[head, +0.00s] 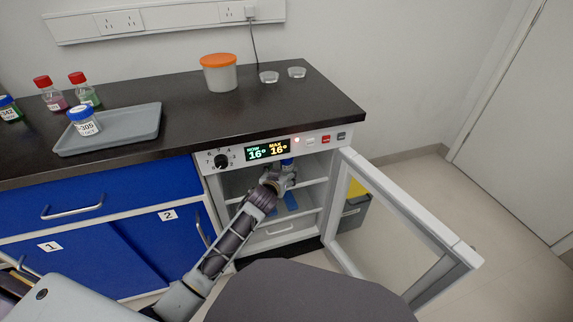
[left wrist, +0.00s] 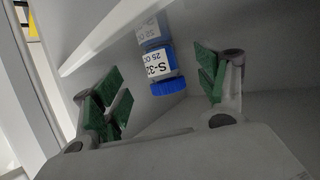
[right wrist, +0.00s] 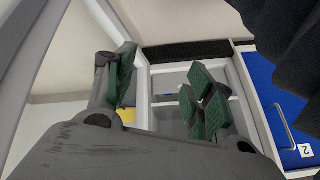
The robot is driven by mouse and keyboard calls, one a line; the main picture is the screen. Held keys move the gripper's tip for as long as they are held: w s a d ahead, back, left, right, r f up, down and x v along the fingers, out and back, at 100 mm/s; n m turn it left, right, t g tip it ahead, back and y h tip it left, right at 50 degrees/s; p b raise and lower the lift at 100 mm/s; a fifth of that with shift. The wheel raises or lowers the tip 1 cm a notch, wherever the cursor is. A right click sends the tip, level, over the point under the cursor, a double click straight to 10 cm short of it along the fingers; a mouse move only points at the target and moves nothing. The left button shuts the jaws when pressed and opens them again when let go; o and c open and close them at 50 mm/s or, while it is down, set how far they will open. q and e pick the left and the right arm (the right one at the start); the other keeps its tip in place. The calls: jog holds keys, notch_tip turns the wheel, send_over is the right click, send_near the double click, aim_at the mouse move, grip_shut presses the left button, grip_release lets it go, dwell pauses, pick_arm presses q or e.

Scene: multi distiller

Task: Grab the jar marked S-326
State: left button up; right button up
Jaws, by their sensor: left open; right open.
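A clear jar with a blue lid and a white label (left wrist: 158,62) stands inside the open cooler. It appears upside down in the left wrist view, and its label reads "S-32" with the last digit unclear. Its blue lid also shows in the head view (head: 287,162). My left gripper (head: 284,176) reaches into the cooler; in the left wrist view its green-padded fingers (left wrist: 162,92) are spread on either side of the jar, without touching it. My right gripper (right wrist: 160,88) is open and empty, pointing toward the cooler from outside.
The cooler's glass door (head: 395,225) stands open to the right. On the dark counter are a grey tray (head: 140,135) with a jar marked 305 (head: 84,122), several other jars at left, an orange-lidded tub (head: 219,75) and two glass dishes (head: 269,77). Blue drawers (head: 100,205) are at left.

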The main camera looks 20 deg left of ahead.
aim_at(285, 165)
pick_arm(q)
jog(key=shift+w, duration=0.15)
pick_arm(e)
jog(key=shift+s+f, duration=0.4)
jog(key=shift+w+r, duration=0.1)
pick_arm(q)
jog(key=shift+w, duration=0.15)
jog(key=shift+w, duration=0.45)
jog(key=shift+w+a+b, duration=0.1)
jog(key=shift+w+b, duration=0.4)
jog(key=shift+w, duration=0.4)
jog(key=shift+r+b+x, duration=0.25)
jog(key=shift+b+x, duration=0.25)
jog(key=shift+x, duration=0.55)
jog(key=shift+w+f, duration=0.1)
jog(key=shift+w, duration=0.2)
pick_arm(e)
jog(key=shift+m+t+y, duration=0.3)
jog(key=shift+t, duration=0.1)
jog(key=f, duration=0.4)
jog(key=shift+w+a+f, duration=0.2)
jog(key=shift+a, duration=0.2)
